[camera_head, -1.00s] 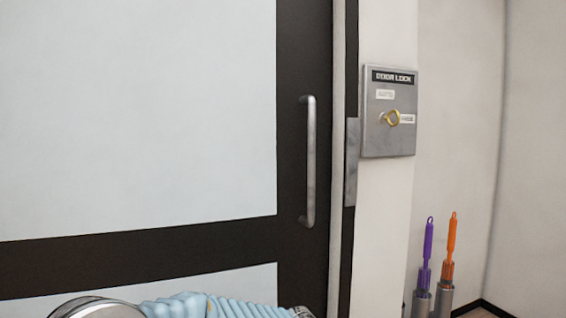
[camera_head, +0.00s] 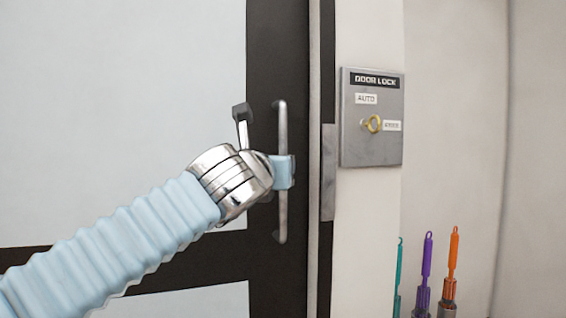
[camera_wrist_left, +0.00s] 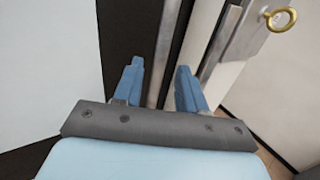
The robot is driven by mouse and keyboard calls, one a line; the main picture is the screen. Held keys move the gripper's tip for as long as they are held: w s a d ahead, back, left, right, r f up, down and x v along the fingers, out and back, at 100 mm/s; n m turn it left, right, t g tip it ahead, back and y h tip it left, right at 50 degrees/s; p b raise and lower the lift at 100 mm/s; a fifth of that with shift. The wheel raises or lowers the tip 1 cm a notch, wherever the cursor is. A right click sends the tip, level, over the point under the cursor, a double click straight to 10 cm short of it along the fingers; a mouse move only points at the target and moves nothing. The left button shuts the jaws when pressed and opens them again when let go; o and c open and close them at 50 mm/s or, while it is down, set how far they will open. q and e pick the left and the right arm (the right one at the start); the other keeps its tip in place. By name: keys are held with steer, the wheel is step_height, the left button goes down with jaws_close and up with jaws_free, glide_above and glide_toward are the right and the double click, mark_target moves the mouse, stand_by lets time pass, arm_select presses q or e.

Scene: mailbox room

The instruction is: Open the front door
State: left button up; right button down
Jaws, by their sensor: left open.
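The front door (camera_head: 120,100) has pale panels in a dark frame and looks shut. Its vertical metal handle (camera_head: 283,125) is on the right side of the dark frame. My left gripper (camera_head: 284,171) is at the middle of the handle, with a blue finger overlapping it. In the left wrist view, the two blue fingers (camera_wrist_left: 158,85) are apart, and the handle bar (camera_wrist_left: 166,45) runs up between them. I cannot tell whether they touch it. The door lock panel (camera_head: 352,147) right of the door holds a gold key (camera_head: 374,124). My right gripper is not in view.
A metal strike plate (camera_head: 328,190) is on the door jamb beside the handle. Purple (camera_head: 427,255), orange (camera_head: 453,255) and teal (camera_head: 399,270) brushes stand by the wall at lower right. The wall above them is clear.

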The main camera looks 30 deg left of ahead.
arm_select(q)
steer(key=x, duration=0.5)
steer(key=shift+w, duration=0.15)
jaws_close()
